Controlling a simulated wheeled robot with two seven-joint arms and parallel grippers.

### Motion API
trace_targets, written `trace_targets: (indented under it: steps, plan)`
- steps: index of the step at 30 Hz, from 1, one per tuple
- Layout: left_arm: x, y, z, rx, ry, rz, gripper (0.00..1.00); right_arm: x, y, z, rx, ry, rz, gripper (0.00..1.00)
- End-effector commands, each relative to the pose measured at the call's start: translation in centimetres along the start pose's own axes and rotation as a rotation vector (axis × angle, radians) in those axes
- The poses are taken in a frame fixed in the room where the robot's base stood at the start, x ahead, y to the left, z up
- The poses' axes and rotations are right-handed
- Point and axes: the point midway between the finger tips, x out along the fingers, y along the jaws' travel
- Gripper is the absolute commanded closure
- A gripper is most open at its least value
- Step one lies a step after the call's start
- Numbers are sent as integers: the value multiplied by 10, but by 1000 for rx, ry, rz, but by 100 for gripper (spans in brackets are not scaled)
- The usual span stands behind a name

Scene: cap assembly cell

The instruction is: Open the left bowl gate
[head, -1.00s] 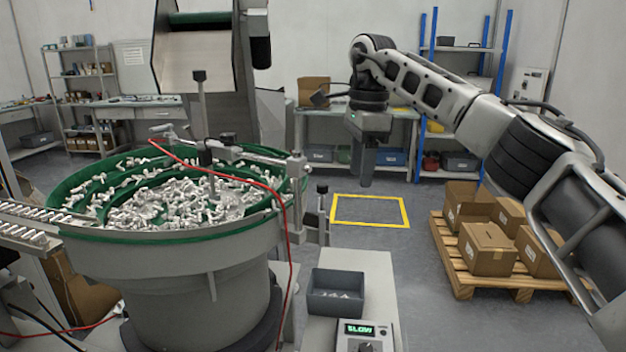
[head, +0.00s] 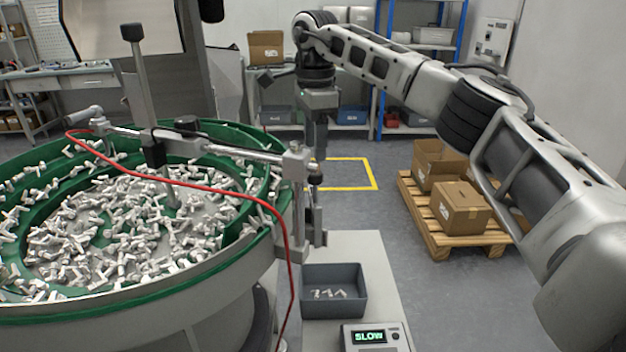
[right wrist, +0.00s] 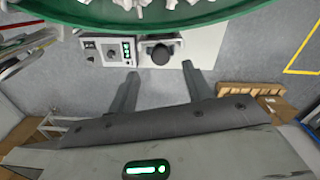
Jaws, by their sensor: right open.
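The round bowl (head: 160,287) with a green rim and many small white parts fills the left of the head view. A metal post with a dark knob (head: 132,33) stands over it, joined to a horizontal bar (head: 220,152). The bar ends at a grey bracket (head: 296,162) on the bowl's right rim, with a small dark knob (head: 314,178) beside it. I cannot tell which part is the left gate. My right gripper (head: 318,152) points down close to the bracket; contact is unclear. In the right wrist view its fingers (right wrist: 158,78) are apart and empty. My left gripper is out of view.
A red hose (head: 200,186) crosses the bowl. A dark bin (head: 334,308) with a few parts and a control box (head: 376,338) reading SLOW stand on a pale bench. Boxes on a pallet (head: 440,235) stand at right. Open floor lies between.

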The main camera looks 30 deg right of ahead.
Motion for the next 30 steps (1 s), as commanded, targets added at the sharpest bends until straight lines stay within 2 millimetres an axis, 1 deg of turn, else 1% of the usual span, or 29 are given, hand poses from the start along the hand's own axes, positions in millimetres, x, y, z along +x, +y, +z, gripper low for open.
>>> trace_targets:
  steps: [1,6,9,12,15,18,26,29,30]
  plan:
    - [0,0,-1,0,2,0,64,12,1,-1,-1,2,4,50]
    - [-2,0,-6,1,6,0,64,47,1,-1,1,1,3,50]
    - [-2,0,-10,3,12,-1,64,64,1,0,-1,0,3,50]
    - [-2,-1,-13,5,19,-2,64,77,1,0,0,0,2,50]
    - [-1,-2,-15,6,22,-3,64,85,0,0,0,0,1,50]
    - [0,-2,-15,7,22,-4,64,89,0,0,0,-1,0,50]
    - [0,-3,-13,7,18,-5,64,90,0,0,0,-1,0,50]
    - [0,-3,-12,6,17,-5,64,90,0,0,0,-1,0,75]
    - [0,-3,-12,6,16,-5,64,90,0,0,0,-1,0,86]
